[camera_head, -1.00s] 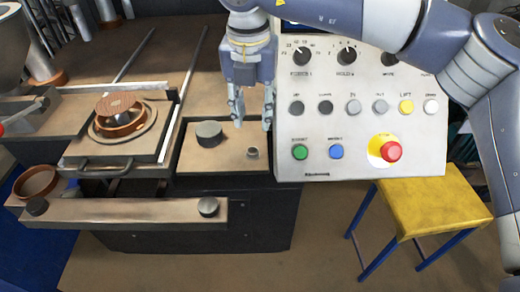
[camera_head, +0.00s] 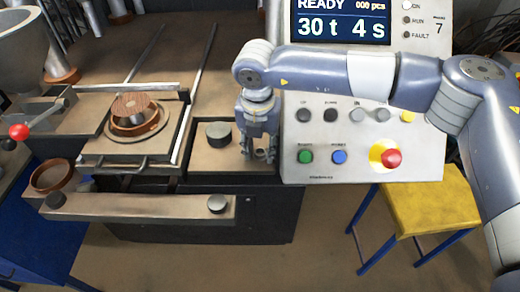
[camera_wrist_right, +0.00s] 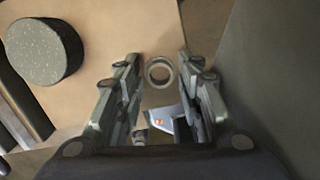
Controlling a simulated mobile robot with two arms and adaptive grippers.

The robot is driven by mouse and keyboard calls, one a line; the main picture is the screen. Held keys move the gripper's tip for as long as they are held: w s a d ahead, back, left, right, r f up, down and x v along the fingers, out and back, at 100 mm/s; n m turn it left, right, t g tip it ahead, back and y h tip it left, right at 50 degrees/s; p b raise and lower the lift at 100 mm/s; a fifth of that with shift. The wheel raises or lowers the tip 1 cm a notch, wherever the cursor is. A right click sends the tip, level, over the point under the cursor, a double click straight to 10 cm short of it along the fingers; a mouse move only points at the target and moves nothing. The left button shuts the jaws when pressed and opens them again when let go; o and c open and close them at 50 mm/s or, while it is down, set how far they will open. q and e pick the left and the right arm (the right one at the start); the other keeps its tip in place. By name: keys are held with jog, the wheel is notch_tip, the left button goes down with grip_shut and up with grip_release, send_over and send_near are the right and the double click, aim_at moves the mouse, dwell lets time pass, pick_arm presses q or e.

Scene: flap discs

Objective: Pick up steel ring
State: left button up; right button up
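The steel ring (camera_wrist_right: 160,84) is a small grey ring. It lies flat on the brown tray surface (camera_wrist_right: 118,32) in the right wrist view, between and just beyond the fingertips. My right gripper (camera_wrist_right: 160,82) is open, with one finger on each side of the ring and clear gaps to it. In the head view my right gripper (camera_head: 258,156) points down low over the right part of the tray, and its fingers largely hide the ring. My left gripper is not in view.
A dark round cylinder (camera_head: 218,134) stands on the tray left of the gripper; it also shows in the wrist view (camera_wrist_right: 44,50). A control panel (camera_head: 340,172) with buttons rises close on the right. A hinged plate with a disc (camera_head: 132,103) is at left.

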jog(key=c, duration=0.5)
jog(key=shift+r, duration=0.1)
